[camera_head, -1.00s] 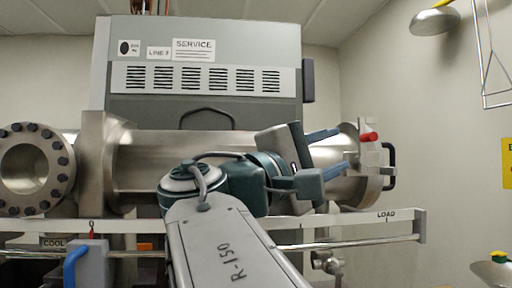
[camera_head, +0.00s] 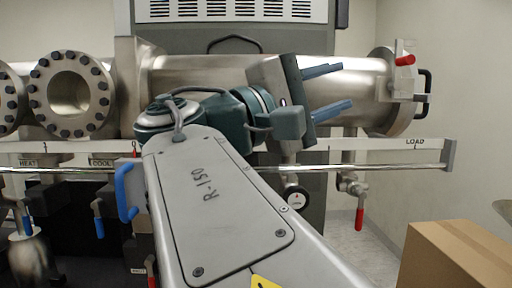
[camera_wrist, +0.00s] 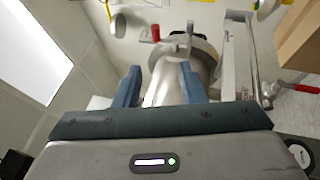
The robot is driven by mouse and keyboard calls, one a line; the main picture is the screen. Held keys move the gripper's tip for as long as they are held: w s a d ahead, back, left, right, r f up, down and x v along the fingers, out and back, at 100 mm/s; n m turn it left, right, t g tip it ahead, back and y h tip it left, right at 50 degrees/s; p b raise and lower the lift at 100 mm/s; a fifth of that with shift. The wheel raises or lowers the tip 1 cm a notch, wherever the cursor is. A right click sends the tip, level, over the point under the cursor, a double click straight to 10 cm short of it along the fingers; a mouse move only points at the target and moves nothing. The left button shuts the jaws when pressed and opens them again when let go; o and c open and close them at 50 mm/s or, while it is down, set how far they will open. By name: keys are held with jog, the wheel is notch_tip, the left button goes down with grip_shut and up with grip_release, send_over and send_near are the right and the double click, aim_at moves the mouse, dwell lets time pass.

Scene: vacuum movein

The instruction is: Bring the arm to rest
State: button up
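My gripper (camera_head: 330,91) is raised in front of the steel vacuum chamber (camera_head: 210,85), its two blue fingers pointing right. The wrist view shows the same fingers (camera_wrist: 158,88) apart, with nothing held between them. Beyond them in that view is the chamber's end with its red-handled latch (camera_wrist: 155,34). In the head view my grey arm reaches up from the bottom middle and hides part of the chamber and the rail.
A white rail (camera_head: 360,144) marked HEAT, COOL and LOAD runs below the chamber. A red-handled valve (camera_head: 359,217) hangs under it at right. A cardboard box (camera_head: 455,258) stands at lower right. A blue handle (camera_head: 124,190) is left of my arm. Flanged ports (camera_head: 72,95) are at left.

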jog(key=w+d+f+g+y+p, duration=0.1)
jog(key=d+f+y, duration=0.2)
jog(key=f, duration=0.5)
jog(key=d+f+g+y+p, duration=0.1)
jog(key=d+f+y, duration=0.25)
jog(key=f, duration=0.55)
jog(key=w+d+f+g+y+p, duration=0.1)
jog(key=d+f+y, duration=0.15)
jog(key=f, duration=0.55)
jog(key=s+a+f+m+g+y+p, duration=0.1)
jog(key=s+a+f+m+y, duration=0.1)
jog(key=f, duration=0.6)
jog(key=s+a+f+m+g+y+p, duration=0.1)
jog(key=s+a+f+m+g+y, duration=0.1)
jog(key=f+y, duration=0.6)
jog(key=s+a+f+m, duration=0.1)
jog(key=s+m, duration=0.1)
jog(key=s, duration=0.1)
jog(key=shift+s+f+m, duration=0.2)
jog(key=shift+s+m, duration=0.1)
jog(key=shift+s, duration=0.05)
